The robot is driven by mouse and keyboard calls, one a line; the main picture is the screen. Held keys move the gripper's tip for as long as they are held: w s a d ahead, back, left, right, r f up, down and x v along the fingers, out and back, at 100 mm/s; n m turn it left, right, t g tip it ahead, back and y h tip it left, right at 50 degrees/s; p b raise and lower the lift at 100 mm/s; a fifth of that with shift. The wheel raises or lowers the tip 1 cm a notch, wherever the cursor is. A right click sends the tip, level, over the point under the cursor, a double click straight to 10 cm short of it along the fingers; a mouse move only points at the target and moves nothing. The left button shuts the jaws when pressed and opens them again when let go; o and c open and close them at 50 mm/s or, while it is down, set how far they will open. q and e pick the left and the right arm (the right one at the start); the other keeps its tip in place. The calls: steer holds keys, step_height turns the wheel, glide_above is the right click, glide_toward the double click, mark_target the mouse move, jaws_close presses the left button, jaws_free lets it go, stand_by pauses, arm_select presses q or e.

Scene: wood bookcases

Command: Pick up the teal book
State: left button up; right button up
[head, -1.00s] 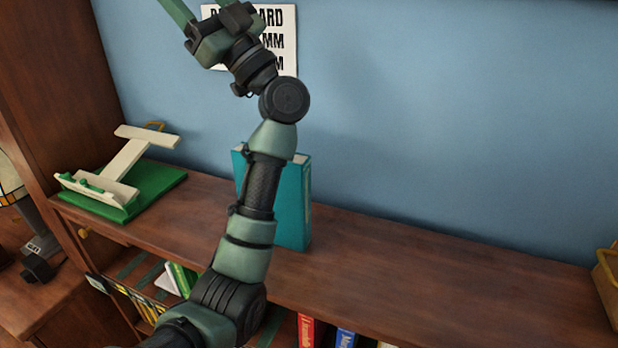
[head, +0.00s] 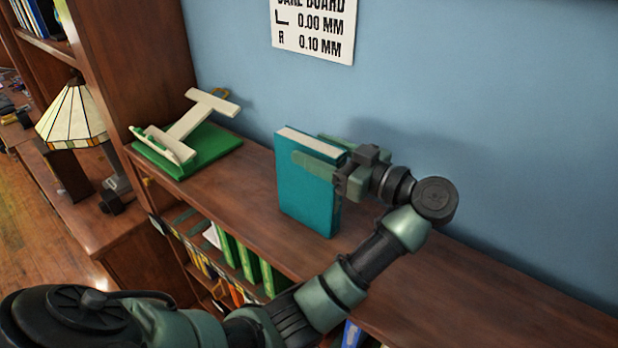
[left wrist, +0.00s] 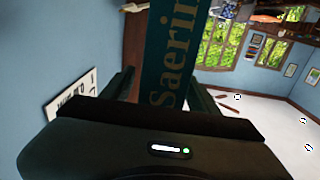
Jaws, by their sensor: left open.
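The teal book (head: 303,196) stands upright on top of the wooden bookcase, near the blue wall. My left gripper (head: 318,155) is open around the upper part of the book. One finger lies along the front cover and the other shows behind the top edge. In the left wrist view the book's lettered spine (left wrist: 172,60) stands between the two fingers of the left gripper (left wrist: 165,85). I cannot tell whether either finger touches the covers. My right gripper is not in view.
A green board with a cream stand (head: 190,150) sits on the bookcase top (head: 460,285) to the left. A lamp (head: 75,125) stands lower at far left. A sign (head: 315,30) hangs on the wall. The top right of the book is largely clear.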

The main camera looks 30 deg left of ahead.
arm_select(q)
steer(key=shift+w+a+r+p, duration=0.15)
steer(key=shift+a+p, duration=0.2)
steer(key=shift+a, duration=0.8)
jaws_close()
stand_by(0.5)
